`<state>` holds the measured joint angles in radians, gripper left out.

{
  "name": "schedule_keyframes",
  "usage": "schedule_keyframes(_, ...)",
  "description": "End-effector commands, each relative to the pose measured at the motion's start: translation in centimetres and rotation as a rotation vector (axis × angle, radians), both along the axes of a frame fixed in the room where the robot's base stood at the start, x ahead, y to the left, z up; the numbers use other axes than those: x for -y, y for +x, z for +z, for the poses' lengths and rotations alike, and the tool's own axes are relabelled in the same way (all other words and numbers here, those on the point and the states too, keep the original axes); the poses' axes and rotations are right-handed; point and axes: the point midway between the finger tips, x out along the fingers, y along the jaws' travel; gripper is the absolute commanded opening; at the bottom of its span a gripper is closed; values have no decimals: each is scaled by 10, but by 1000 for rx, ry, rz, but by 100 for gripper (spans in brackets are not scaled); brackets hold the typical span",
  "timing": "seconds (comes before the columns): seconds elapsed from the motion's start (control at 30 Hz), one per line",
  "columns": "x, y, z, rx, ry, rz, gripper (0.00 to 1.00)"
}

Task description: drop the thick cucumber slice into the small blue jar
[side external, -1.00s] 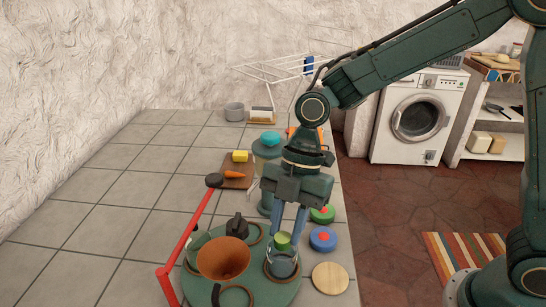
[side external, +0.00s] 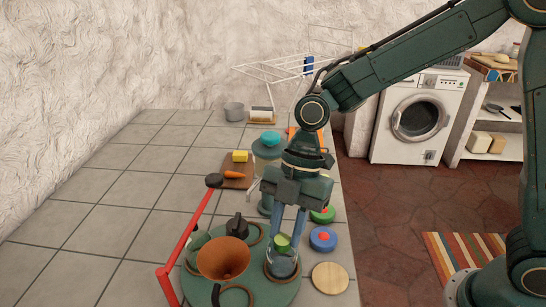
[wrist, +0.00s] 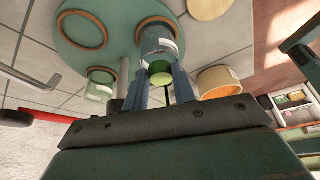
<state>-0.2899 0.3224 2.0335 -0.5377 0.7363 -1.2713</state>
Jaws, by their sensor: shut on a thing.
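The thick green cucumber slice (side external: 282,241) is held between the two fingers of my gripper (side external: 285,243). In the wrist view the slice (wrist: 160,75) shows its pale green face between the fingertips (wrist: 161,78). A small jar (side external: 281,267) stands right below it, in a brown ring on a round green stand (side external: 285,296). The wrist view shows the jar (wrist: 159,40) with a pale label, lined up with the slice. The fingers hide much of the jar's rim, so I cannot tell whether the slice is at or just above the mouth.
A brown funnel (side external: 222,259) and a greenish glass jar (wrist: 100,86) share the stand. A blue disc with a red top (side external: 322,238) and a wooden disc (side external: 330,278) lie to the right. A red bar (side external: 190,240) rises at left. The left counter is clear.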

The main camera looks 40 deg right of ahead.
Motion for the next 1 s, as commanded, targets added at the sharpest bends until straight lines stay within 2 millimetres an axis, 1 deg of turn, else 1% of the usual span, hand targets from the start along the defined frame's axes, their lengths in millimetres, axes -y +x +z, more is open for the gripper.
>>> schedule_keyframes(0.33,0,0,-2,0,0,0,5)
schedule_keyframes(0.37,0,0,-2,0,0,0,28)
schedule_keyframes(0.4,0,0,-2,0,0,0,36)
schedule_keyframes(0.47,0,0,-2,0,0,0,48)
schedule_keyframes(0.5,0,0,-2,0,0,0,52)
schedule_keyframes(0.83,0,0,-1,0,0,0,52)
schedule_keyframes(1.0,0,1,4,2,1,-1,52)
